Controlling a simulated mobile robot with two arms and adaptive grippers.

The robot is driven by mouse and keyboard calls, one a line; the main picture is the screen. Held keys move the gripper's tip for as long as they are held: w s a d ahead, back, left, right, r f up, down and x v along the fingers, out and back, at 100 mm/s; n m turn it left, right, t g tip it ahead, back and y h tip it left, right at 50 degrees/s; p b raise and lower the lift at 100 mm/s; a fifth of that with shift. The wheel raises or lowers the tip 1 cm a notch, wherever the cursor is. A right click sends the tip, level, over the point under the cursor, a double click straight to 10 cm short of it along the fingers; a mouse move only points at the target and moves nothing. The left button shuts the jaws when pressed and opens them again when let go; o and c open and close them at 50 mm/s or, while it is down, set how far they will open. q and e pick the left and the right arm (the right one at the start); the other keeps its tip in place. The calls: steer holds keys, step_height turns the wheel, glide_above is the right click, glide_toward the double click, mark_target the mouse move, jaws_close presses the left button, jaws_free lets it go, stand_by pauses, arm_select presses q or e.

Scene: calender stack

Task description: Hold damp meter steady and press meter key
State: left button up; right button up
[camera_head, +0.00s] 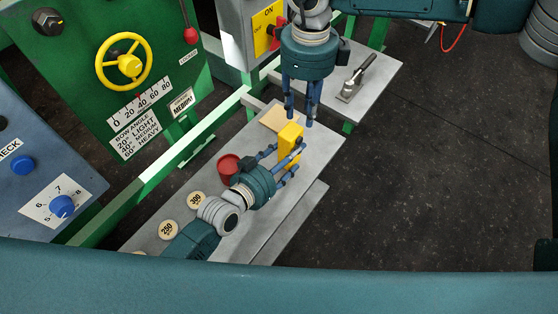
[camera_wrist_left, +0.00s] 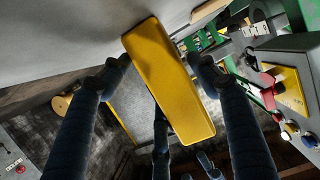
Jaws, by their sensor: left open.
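The damp meter is a yellow block (camera_head: 290,144) standing on the grey bench. It also fills the middle of the left wrist view (camera_wrist_left: 168,80). My left gripper (camera_head: 280,159) comes in from the lower left with its fingers spread around the meter. In the left wrist view the open fingers (camera_wrist_left: 160,72) lie on both sides of the block. I cannot tell whether they touch it. My right gripper (camera_head: 300,118) points down from above, close to the meter's top, with its fingers apart and nothing between them. The meter's key cannot be made out.
The grey bench (camera_head: 315,158) also carries a red cup (camera_head: 228,167), a tan pad (camera_head: 276,117) and round discs marked 300 (camera_head: 196,200) and 250 (camera_head: 169,230). A metal tool (camera_head: 353,82) lies on a second shelf. A green machine (camera_head: 95,75) stands left. Dark floor is free right.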

arm_select(q)
steer(key=shift+x, duration=1.1)
steer(key=c, duration=1.1)
steer(key=shift+c, duration=0.7)
arm_select(e)
jaws_close()
